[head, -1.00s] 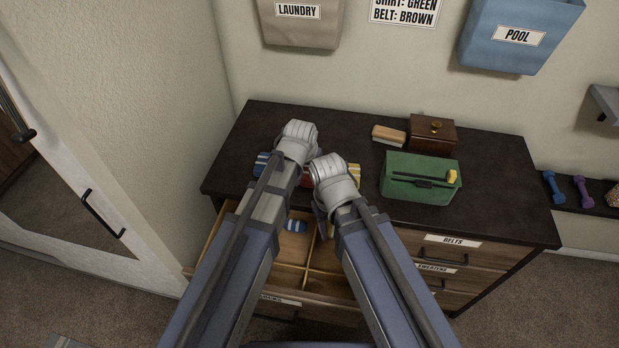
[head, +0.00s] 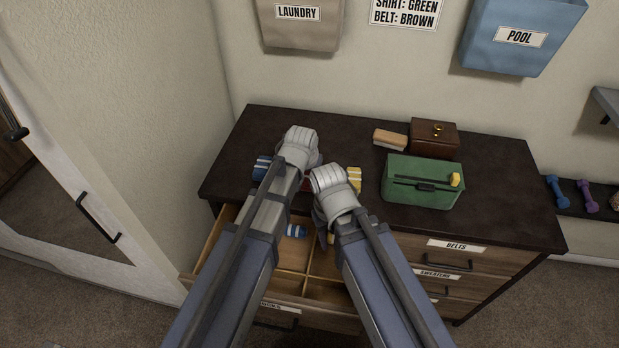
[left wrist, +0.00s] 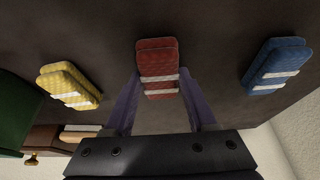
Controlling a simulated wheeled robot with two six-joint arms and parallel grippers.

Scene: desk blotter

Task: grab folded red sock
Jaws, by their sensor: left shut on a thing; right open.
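The folded red sock (left wrist: 157,60) with white stripes lies between the two fingers of my left gripper (left wrist: 160,92) in the left wrist view, and the gripper is shut on it. In the head view only a small red part of the sock (head: 306,184) shows between my arms, on the dresser top. My left gripper's fingers are mostly hidden behind its own wrist there. My right gripper (head: 320,215) is open, just right of the left arm, above the front edge of the dresser near the open drawer.
A folded blue sock (head: 262,168) and a folded yellow sock (head: 355,178) flank the red one on the dresser top (head: 500,190). The open divided drawer (head: 285,283) holds another blue sock (head: 295,231).

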